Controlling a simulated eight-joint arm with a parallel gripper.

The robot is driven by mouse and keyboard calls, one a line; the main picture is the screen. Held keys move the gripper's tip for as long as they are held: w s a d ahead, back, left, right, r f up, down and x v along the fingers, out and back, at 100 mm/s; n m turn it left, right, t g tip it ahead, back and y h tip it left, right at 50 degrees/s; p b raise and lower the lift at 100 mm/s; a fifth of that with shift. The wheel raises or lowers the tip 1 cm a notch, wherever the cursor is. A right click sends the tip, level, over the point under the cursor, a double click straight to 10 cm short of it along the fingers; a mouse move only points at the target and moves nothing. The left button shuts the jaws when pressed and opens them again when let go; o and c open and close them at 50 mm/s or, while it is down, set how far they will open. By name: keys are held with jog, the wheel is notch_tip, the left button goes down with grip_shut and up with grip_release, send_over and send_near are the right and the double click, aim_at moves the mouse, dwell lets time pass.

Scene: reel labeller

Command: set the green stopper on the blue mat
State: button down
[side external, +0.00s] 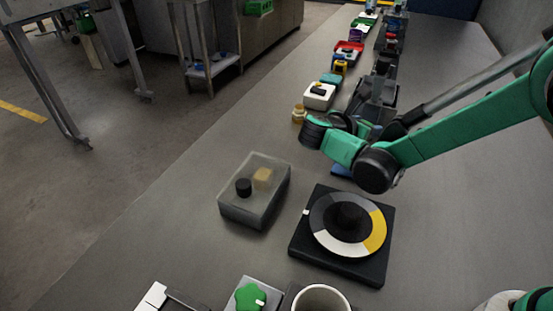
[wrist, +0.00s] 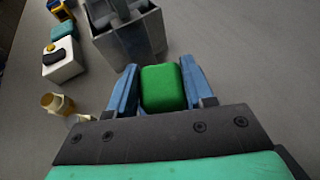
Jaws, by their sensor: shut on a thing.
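My gripper (wrist: 159,68) has two blue fingers shut on the green stopper (wrist: 162,90), a rounded green block, in the wrist view. The held stopper appears clear of the grey bin ahead of it. In the side view my wrist hides the stopper and most of the gripper. A small blue patch (side external: 341,170) shows below my wrist on the bench in the side view. The mat does not show in the wrist view.
A grey bin (wrist: 128,38) stands ahead, with a white box (wrist: 65,60) and an amber fitting (wrist: 57,104) to its left. In the side view, a black turntable (side external: 300,246) and a clear box (side external: 254,205) stand nearer. A green knob (side external: 249,297) is at the front edge.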

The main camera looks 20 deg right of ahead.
jog(key=shift+f, duration=1.7)
jog(key=shift+f, duration=0.15)
jog(key=shift+c, duration=1.7)
grip_release()
